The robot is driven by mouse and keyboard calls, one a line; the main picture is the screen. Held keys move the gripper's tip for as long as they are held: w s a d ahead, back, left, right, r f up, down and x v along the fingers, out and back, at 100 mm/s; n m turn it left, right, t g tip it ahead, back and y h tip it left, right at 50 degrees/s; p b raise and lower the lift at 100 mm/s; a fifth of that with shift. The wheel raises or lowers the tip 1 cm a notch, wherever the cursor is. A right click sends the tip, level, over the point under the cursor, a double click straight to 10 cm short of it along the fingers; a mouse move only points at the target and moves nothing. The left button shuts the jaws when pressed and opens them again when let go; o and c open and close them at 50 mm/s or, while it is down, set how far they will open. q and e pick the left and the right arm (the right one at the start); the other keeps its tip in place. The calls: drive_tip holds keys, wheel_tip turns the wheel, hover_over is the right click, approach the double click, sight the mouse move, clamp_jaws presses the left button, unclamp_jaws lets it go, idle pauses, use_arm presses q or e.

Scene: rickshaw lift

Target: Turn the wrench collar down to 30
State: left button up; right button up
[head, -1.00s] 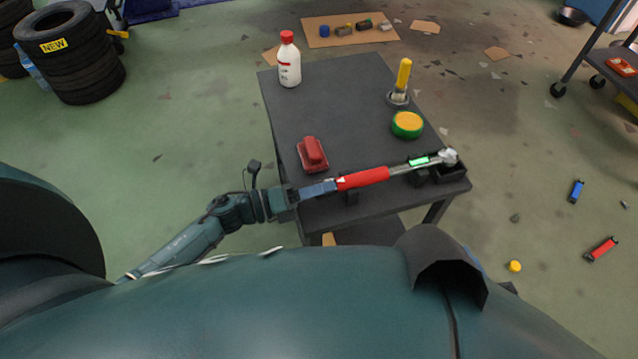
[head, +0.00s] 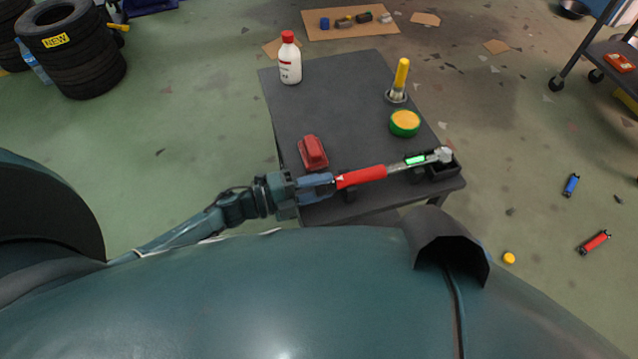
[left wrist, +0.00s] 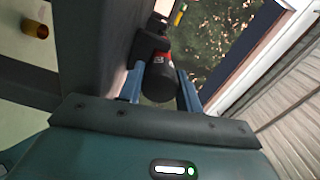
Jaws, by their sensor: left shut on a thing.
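The torque wrench (head: 362,177) lies across the front of the dark table, with a red grip, a silver shaft and a lit green display (head: 416,159). Its head rests at the black holder (head: 445,168) on the right. My left gripper (head: 332,181) is shut on the wrench's left end. In the left wrist view, the black collar (left wrist: 159,84) sits between the blue fingers of my left gripper (left wrist: 161,88), with a bit of red behind it. The display number and the collar scale are too small to read. My right gripper is not in view.
On the table (head: 350,100) stand a red block-like item (head: 312,153), a white bottle (head: 289,60), a yellow-handled tool (head: 400,78) and a green-yellow round tin (head: 404,123). Tires (head: 72,50) stand at left, a cart (head: 605,65) at right. Small items lie on the floor.

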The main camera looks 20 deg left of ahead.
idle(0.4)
use_arm(q)
drive_tip(key=o, duration=1)
drive_tip(key=shift+s+f, duration=0.1)
